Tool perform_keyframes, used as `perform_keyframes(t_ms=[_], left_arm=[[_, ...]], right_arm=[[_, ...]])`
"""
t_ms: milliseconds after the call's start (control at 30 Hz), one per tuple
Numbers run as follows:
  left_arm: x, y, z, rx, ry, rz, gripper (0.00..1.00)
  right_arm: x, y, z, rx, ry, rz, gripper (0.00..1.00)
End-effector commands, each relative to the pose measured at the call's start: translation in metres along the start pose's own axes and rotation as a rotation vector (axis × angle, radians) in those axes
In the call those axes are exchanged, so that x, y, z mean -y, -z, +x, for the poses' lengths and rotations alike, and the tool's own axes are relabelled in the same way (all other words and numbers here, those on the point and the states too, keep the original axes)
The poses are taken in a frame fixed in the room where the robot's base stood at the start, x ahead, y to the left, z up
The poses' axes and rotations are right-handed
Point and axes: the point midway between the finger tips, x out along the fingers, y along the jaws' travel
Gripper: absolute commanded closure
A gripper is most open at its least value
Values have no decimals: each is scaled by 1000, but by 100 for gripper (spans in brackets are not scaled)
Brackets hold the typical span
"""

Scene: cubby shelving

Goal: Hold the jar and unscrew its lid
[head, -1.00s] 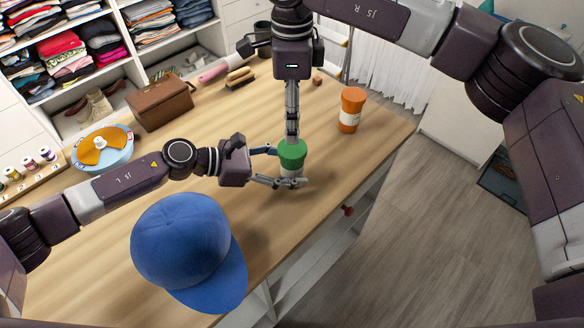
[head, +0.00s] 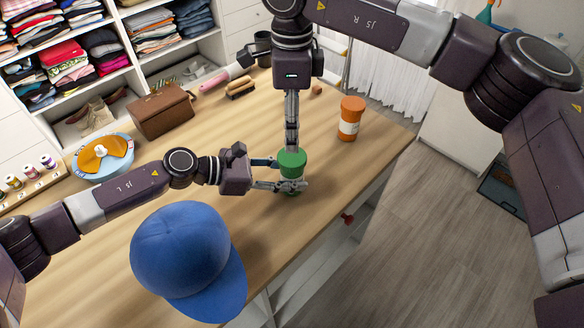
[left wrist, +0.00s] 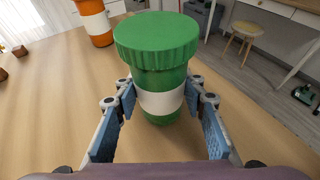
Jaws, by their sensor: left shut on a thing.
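The green jar (left wrist: 160,105) with a white label and a wide green lid (left wrist: 157,38) stands upright on the wooden table. In the head view the lid (head: 292,161) shows, and the jar body is largely hidden by my left fingers. My left gripper (head: 285,174) is shut on the jar body below the lid, one finger on each side. My right gripper (head: 292,145) points straight down over the lid, its tips at or just above the lid top. Its fingers are seen edge-on, so I cannot tell their opening.
An orange jar (head: 350,119) stands to the right near the table edge. A blue cap (head: 185,258) lies at the front left. A brown box (head: 160,110), a brush (head: 240,88) and a round blue-and-orange thing (head: 103,157) are farther back. Bare table lies around the jar.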

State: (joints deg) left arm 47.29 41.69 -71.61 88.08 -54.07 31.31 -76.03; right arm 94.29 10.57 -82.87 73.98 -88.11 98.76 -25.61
Motion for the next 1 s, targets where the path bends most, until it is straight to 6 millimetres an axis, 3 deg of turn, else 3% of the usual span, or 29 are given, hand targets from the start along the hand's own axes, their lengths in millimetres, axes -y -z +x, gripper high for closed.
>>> perform_keyframes(t_ms=[267, 1000], left_arm=[[0, 0, 0, 0, -1, 0, 100], [0, 0, 0, 1, -1, 0, 100]], right_arm=[[0, 0, 0, 0, -1, 275, 39], [0, -1, 0, 0, -1, 1549, 39]])
